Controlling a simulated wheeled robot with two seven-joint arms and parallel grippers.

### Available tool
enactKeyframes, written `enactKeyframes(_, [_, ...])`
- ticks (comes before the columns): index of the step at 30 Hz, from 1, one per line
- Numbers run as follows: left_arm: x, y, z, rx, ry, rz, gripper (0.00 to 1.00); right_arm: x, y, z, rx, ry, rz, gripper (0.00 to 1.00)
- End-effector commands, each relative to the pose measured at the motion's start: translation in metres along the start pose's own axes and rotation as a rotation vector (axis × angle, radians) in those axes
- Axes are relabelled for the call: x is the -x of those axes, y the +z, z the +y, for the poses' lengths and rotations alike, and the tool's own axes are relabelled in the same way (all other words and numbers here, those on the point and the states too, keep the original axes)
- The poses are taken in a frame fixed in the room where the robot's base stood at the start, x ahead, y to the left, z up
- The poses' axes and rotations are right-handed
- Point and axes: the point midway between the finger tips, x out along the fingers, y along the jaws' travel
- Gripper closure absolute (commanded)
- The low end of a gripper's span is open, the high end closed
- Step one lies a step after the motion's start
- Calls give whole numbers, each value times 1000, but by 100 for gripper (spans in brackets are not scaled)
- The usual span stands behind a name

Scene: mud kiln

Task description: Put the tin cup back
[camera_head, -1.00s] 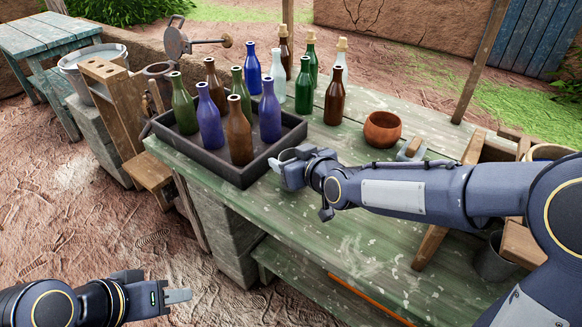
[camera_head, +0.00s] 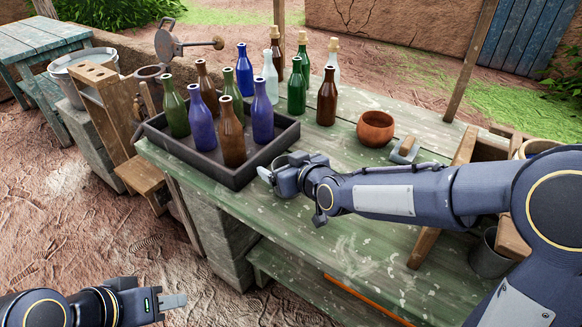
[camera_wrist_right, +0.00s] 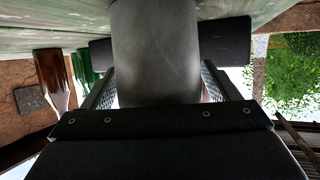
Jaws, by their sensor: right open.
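The tin cup shows in the right wrist view as a dark grey cylinder (camera_wrist_right: 158,50). It stands on the green table between the two fingers of my right gripper (camera_wrist_right: 160,88). The fingers are open, one on each side of the cup, with a thin gap visible at the right. In the head view my right gripper (camera_head: 277,172) is low over the table, just right of the black tray's near corner. There the cup is hard to tell apart from the gripper. My left gripper (camera_head: 172,301) is at the lower left, over the ground, apart from the table; its finger gap is unclear.
The black tray (camera_head: 207,168) holds several bottles. More bottles, such as a brown one (camera_head: 327,97), stand behind it. The front tabletop (camera_head: 350,245) is clear.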

Motion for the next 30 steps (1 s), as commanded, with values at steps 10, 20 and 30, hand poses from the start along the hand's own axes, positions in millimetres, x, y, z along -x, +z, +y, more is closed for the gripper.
enactKeyframes(10, [8, -4, 4, 0, 0, 0, 64, 63, -4, 0, -1, 1, 4, 18])
enactKeyframes(20, [16, -8, 8, 0, 0, 0, 64, 115, -3, 0, -1, 1, 2, 18])
enactKeyframes(30, [17, -8, 8, 0, 0, 0, 64, 121, -1, 0, 0, 0, 0, 18])
